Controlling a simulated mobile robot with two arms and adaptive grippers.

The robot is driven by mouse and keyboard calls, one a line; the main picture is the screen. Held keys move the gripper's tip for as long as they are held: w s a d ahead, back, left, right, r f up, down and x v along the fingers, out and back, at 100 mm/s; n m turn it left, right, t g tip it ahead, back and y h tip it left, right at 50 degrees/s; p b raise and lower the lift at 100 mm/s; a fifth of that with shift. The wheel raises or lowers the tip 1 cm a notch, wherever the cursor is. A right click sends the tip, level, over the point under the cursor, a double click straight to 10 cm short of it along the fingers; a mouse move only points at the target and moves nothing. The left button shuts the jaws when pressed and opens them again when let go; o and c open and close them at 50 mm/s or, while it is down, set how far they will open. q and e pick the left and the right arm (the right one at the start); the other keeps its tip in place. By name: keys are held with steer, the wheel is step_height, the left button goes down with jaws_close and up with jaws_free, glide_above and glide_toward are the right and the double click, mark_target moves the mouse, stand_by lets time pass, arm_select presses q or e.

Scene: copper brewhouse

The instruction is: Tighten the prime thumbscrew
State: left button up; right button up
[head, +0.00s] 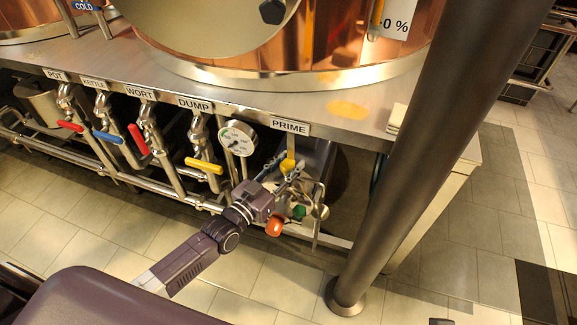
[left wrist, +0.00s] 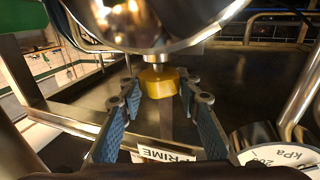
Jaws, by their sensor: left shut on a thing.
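The prime thumbscrew is a small yellow knob (head: 288,166) below the PRIME label (head: 289,127) at the bench front. In the left wrist view the yellow knob (left wrist: 158,82) sits under a shiny metal body, at the end of a short stem. My left gripper (head: 284,182) reaches up to it from the lower left. Its two blue-padded fingers stand on either side of the knob, and the gripper is shut on it. The fingers partly hide the knob's sides. My right gripper is not in view.
A pressure gauge (head: 237,139) stands close to the left of the gripper. Valves with yellow (head: 204,165), red and blue handles line the pipework further left. Green (head: 299,212) and orange (head: 274,226) knobs are just below the gripper. The tiled floor in front is open.

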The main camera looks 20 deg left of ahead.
arm_select(q)
steer(key=o, duration=1.2)
steer(key=shift+s+a, duration=0.15)
steer(key=shift+s, duration=0.35)
steer(key=v, duration=1.1)
steer(key=shift+r, duration=0.1)
